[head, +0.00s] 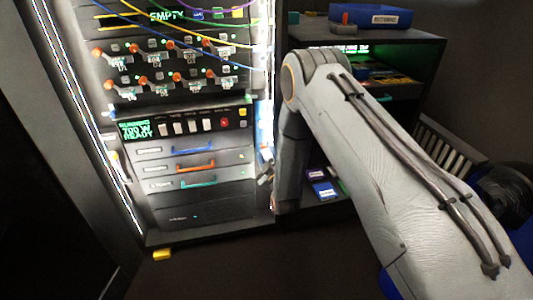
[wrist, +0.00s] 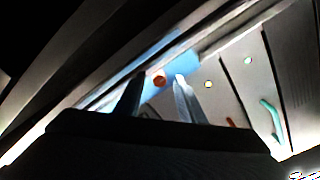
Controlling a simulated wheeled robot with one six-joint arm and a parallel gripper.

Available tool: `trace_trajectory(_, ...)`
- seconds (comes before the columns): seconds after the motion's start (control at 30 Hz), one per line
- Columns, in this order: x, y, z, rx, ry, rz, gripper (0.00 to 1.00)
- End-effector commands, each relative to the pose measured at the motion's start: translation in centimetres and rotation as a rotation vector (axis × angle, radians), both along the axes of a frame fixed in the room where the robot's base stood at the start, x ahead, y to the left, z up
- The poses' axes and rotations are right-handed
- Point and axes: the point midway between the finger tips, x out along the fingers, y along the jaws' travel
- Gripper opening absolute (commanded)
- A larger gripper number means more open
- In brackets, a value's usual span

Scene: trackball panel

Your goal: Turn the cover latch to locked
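In the wrist view my gripper (wrist: 157,88) has its two fingers apart, with nothing visible held between them. A small orange-red round piece (wrist: 158,79) on a blue strip (wrist: 185,52) shows in the gap between the fingertips. It may be the cover latch, but its shape and setting are too blurred to tell. I cannot tell whether the fingers touch it. In the head view my arm covers much of the right side, and my gripper is mostly hidden beside the rack's right edge. A light blue strip (head: 265,122) shows at that edge.
The lit rack (head: 200,215) has drawers with blue (head: 193,146), orange (head: 195,165) and green handles (head: 198,183). Cables and orange-tipped levers are above. A dark shelf with a blue bin (head: 372,16) stands right.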

Motion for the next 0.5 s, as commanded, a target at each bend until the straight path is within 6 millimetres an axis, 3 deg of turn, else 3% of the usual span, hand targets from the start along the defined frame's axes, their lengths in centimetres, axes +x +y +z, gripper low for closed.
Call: trace_trajectory(0.5,-6.6,-1.9,0.0,-0.001,0.002,0.001,0.36)
